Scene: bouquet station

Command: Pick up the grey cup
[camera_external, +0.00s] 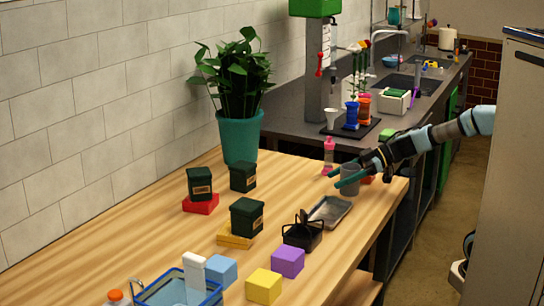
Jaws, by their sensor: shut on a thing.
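The grey cup (350,180) is near the far right end of the wooden table, upright as far as I can see. My gripper (340,178) reaches in from the right, and its teal fingers are shut on the cup, one on each side. Part of the cup is hidden behind the nearer finger. I cannot tell whether its base touches the table.
A metal tray (330,211) and a black wire holder (302,236) lie just in front of the cup. A pink bottle (329,152) stands behind it. Dark green boxes (246,216) and coloured blocks (288,261) are farther left and nearer.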

